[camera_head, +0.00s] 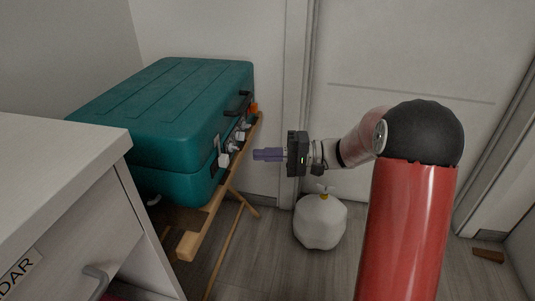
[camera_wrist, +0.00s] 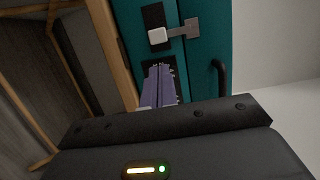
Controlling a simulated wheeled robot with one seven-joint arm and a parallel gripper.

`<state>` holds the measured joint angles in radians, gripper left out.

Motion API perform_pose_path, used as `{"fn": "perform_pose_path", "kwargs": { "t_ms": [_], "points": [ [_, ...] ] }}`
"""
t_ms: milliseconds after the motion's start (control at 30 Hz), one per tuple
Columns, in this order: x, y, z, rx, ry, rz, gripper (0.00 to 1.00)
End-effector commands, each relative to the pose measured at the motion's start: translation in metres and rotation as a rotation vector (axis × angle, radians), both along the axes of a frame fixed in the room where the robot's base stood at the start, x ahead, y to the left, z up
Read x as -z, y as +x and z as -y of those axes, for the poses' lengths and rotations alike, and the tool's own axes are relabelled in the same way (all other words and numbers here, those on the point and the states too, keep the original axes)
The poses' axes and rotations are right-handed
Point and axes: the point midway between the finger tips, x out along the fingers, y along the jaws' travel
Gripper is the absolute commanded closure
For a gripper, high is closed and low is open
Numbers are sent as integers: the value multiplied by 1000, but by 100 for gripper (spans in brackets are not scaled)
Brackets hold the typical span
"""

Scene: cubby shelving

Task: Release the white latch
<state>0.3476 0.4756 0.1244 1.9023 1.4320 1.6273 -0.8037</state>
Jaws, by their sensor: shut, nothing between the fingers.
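A teal case (camera_head: 165,105) lies closed on a wooden stand, with several pale latch pieces on its front. The nearest white latch (camera_head: 223,160) sits low on that front. In the wrist view, a white latch (camera_wrist: 158,37) sits on a dark plate, joined by a grey arm to a bracket across the case seam. My gripper (camera_head: 255,154) is in front of the case, its purple fingers pointing left at it, with a gap to the latches in the head view. The fingers (camera_wrist: 160,72) are shut and empty, and hide part of a second dark plate.
The wooden stand (camera_head: 188,246) is under the case. A black handle (camera_head: 238,101) and an orange piece (camera_head: 253,109) are on the case front. A white cabinet (camera_head: 75,160) stands at left. A pale rounded canister (camera_head: 320,222) is on the floor below my gripper.

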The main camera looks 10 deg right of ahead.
Motion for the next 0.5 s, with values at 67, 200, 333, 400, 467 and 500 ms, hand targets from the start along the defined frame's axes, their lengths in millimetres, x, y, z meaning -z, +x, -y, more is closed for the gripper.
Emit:
{"fn": "perform_pose_path", "kwargs": {
  "t_ms": [67, 200, 333, 400, 467, 500],
  "points": [
    [0, 0, -17, -5, 0, -1, 100],
    [0, 3, -40, -3, -1, 0, 100],
    [0, 5, -56, -2, -1, 0, 100],
    [0, 5, -61, -2, -1, 0, 100],
    [0, 6, -64, -1, 0, 0, 100],
    [0, 6, -65, -1, 0, 0, 100]
  ]
}}
